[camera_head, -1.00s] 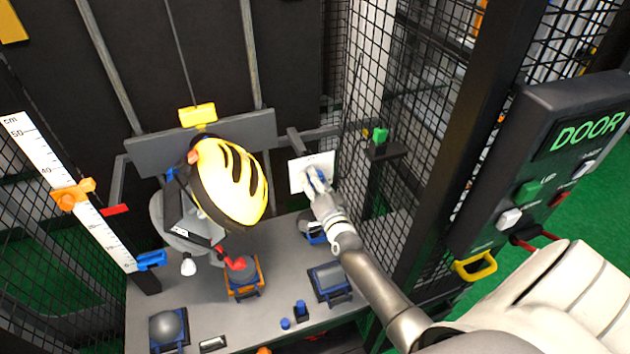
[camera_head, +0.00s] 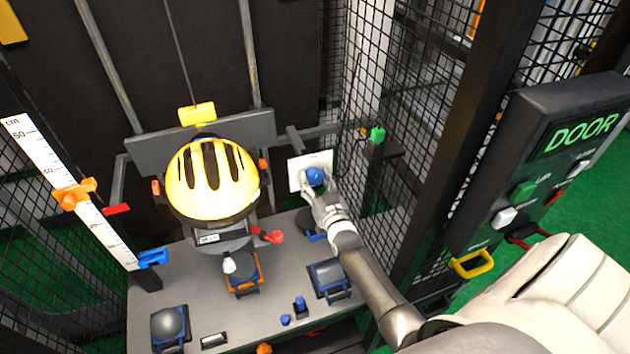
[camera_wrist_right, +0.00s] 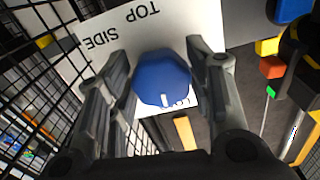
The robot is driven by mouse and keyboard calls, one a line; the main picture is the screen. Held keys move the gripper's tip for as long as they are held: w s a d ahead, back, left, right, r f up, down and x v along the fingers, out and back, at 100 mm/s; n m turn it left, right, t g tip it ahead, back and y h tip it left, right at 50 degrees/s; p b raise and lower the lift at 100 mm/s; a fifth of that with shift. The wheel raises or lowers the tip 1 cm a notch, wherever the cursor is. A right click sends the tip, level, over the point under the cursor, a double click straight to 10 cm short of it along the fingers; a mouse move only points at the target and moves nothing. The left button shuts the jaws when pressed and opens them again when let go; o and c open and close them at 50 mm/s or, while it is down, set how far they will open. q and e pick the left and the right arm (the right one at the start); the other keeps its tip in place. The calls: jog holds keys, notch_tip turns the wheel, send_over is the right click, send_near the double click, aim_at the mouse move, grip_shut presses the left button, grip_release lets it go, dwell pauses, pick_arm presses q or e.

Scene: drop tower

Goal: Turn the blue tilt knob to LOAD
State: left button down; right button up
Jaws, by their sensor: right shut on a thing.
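The blue tilt knob (camera_head: 315,174) sits on a white label plate (camera_head: 296,178) to the right of the yellow helmet (camera_head: 213,185). My right gripper (camera_head: 317,190) has its fingers on both sides of the knob. In the right wrist view the gripper (camera_wrist_right: 163,85) is shut on the blue knob (camera_wrist_right: 162,79). The knob's white mark points to the bottom of that picture, beside a lettering that is partly hidden and seems to begin with "LO". "TOP" and "SIDE" read upside down on the plate (camera_wrist_right: 118,42). The helmet is on the carriage, its crown turned toward the head camera.
A grey table (camera_head: 215,310) with several anvils stands below. A mesh fence (camera_head: 425,110) and a black post stand right of my arm. The DOOR panel (camera_head: 540,165) is at the right. A cm scale (camera_head: 75,195) is at the left.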

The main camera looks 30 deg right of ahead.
jog(key=shift+f+n, duration=0.15)
jog(key=shift+n, duration=0.35)
jog(key=o, duration=0.8)
jog(key=shift+o, duration=0.8)
jog(key=shift+s, duration=0.15)
jog(key=v, duration=1.1)
jog(key=shift+s+a, duration=0.2)
jog(key=shift+s, duration=0.2)
